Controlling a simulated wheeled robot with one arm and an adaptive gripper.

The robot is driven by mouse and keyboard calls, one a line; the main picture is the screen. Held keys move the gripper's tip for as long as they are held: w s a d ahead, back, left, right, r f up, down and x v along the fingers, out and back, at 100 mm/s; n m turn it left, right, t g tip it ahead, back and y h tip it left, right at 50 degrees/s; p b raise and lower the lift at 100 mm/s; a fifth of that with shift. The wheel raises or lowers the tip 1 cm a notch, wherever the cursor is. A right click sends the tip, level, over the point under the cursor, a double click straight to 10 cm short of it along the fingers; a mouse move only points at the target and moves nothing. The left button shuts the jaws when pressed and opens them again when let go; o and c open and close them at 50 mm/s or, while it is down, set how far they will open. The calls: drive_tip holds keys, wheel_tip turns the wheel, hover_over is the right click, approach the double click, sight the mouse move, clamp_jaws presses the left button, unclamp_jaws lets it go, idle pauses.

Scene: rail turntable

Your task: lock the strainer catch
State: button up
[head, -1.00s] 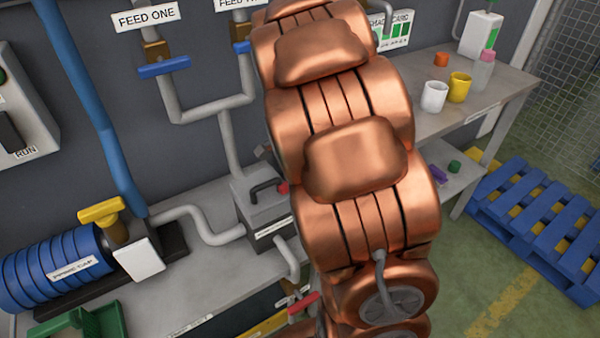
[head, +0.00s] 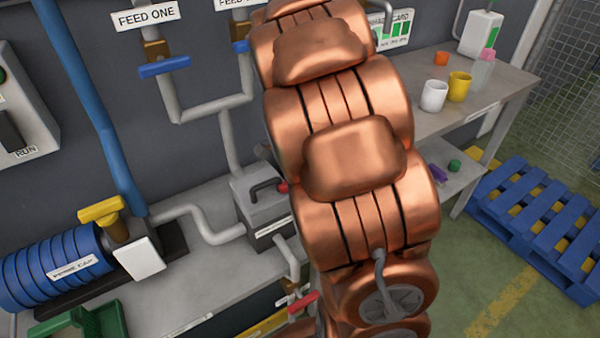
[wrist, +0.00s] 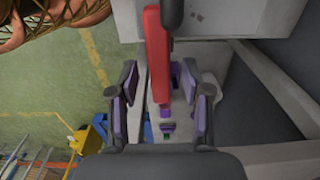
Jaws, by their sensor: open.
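The strainer is a grey box (head: 258,222) on the bench with a black handle (head: 268,188) on its lid. In the wrist view a long red bar (wrist: 158,60) stands upright in the picture against a light grey body (wrist: 222,20). My gripper (wrist: 160,108) is open, with a purple-padded finger on each side of the bar's lower end and gaps between. I cannot tell the bar's depth relative to the fingertips. The head view hides my gripper.
A red-handled valve (head: 303,303) sits low in front of the strainer. A pipe (head: 205,232) joins it on the left. The blue prime cap cylinder (head: 50,268) lies further left. Cups stand on the right-hand table (head: 440,118); a blue pallet (head: 540,225) lies on the floor.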

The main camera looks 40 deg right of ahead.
wheel_tip(320, 180, up, 12)
idle(0.6)
idle(0.6)
drive_tip(key=s+a+r+n+g+p, duration=0.1)
drive_tip(key=s+a+r+n+p, duration=0.1)
drive_tip(key=s+a+n+p, duration=0.4)
drive_tip(key=s+a+r+n+p, duration=0.2)
drive_tip(key=s+a+n+p, duration=0.3)
drive_tip(key=s+a+n, duration=0.7)
drive_tip(key=s+n, duration=0.1)
drive_tip(key=s, duration=0.4)
drive_tip(key=shift+s+g+p, duration=0.15)
drive_tip(key=shift+g+p, duration=0.2)
drive_tip(key=shift+g, duration=0.05)
